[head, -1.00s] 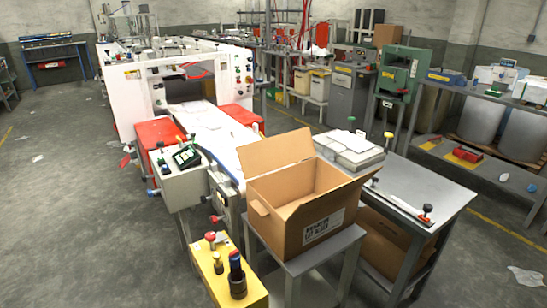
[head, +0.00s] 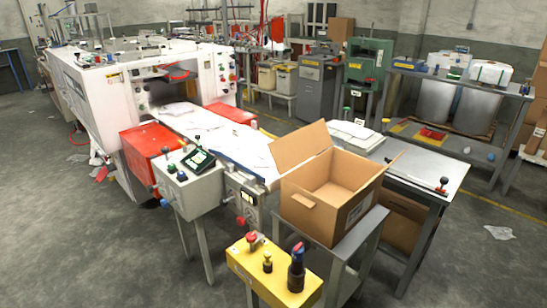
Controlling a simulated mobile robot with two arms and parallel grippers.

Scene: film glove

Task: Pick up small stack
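A low stack of flat, pale sheets (head: 354,135) lies on the grey side table (head: 448,172), behind the open cardboard box. The box's raised flap hides part of it. Whitish, film-like sheets (head: 215,132) also lie on the belt coming out of the white machine. I cannot tell for sure which of these is the small stack. Neither of my grippers is in view.
The open cardboard box (head: 318,216) stands on a grey stand (head: 352,244); its visible inside looks empty. A yellow control box (head: 270,274) is in front. The white machine (head: 112,110) stands left. Open floor (head: 85,235) lies at left and right.

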